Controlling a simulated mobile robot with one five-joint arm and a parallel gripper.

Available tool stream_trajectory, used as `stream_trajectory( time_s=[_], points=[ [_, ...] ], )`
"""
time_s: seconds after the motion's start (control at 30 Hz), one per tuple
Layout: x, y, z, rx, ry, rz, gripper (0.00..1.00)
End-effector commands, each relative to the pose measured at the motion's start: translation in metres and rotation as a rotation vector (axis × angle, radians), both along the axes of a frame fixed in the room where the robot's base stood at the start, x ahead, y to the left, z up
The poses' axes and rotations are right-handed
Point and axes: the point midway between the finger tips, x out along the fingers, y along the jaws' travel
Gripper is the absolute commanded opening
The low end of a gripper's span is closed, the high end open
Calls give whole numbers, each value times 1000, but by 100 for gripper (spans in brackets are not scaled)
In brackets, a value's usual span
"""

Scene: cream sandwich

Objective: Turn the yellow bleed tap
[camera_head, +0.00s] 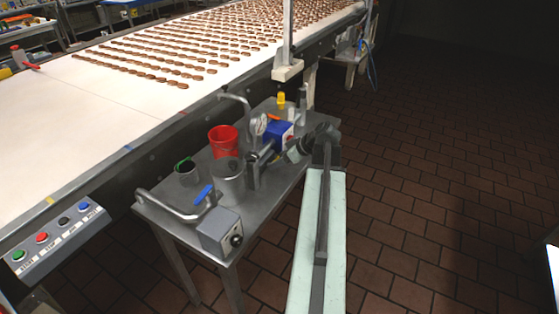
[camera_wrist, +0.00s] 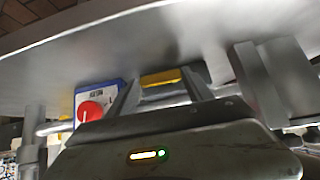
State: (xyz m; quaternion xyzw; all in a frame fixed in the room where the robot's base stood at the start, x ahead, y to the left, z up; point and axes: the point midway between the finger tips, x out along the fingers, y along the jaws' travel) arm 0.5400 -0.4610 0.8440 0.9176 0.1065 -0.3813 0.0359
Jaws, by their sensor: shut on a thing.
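The yellow bleed tap (camera_wrist: 161,78) shows as a short yellow bar in the wrist view, between the two fingers of my gripper (camera_wrist: 160,88). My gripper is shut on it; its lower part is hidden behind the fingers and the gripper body. In the head view my gripper (camera_head: 262,158) is over the middle of the small metal table, just in front of the blue box. The tap is mostly hidden there by my gripper and arm.
A blue box (camera_head: 279,133) with a red knob (camera_wrist: 90,111) stands close beside my gripper. A red bucket (camera_head: 223,141), a grey metal pot (camera_head: 229,182) and a blue-handled valve (camera_head: 203,194) crowd the table (camera_head: 262,213). The conveyor (camera_head: 95,125) lies behind; open floor is at the right.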

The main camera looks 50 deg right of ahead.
Motion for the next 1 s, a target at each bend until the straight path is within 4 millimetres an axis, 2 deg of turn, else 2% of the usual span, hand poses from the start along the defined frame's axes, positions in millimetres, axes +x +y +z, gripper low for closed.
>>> stream_trajectory(
  time_s=[0.03,0.1,0.4,0.53,0.83,1.0],
  points=[
    [0,-1,0,0,0,-3,63],
    [0,-1,0,0,0,-3,82],
    [-1,-1,0,-1,0,-2,82],
    [-5,-2,8,-1,0,-4,82],
    [-42,-10,51,0,-1,-4,82],
    [-55,-14,58,0,-1,-4,82]
  ],
)
